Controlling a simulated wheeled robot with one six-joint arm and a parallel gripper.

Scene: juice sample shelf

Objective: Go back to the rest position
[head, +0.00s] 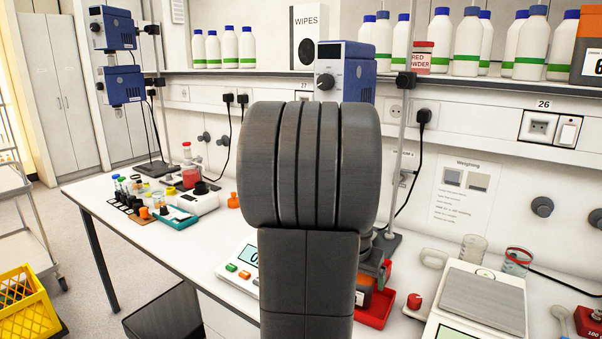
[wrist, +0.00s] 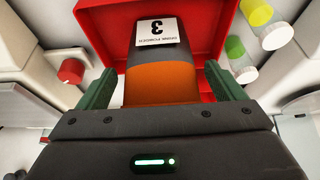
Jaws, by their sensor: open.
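My gripper (wrist: 160,86) is open in the wrist view, with one green finger on each side of a grey and orange container (wrist: 160,91). The container has a white label reading "DRINK POWDER 3" and stands in or over a red tray (wrist: 205,22). Small gaps seem to show beside the container, but contact is hard to tell. In the head view my grey arm covers the middle and hides the gripper. A corner of the red tray (head: 375,315) shows to the right of the arm.
A scale with a digital display (head: 238,268) is left of my arm and a balance (head: 483,300) is right of it. A red-knobbed weight (head: 414,301) stands near the tray. Bottles (head: 467,42) line the shelf above. Bench surface (head: 190,244) is clear at front left.

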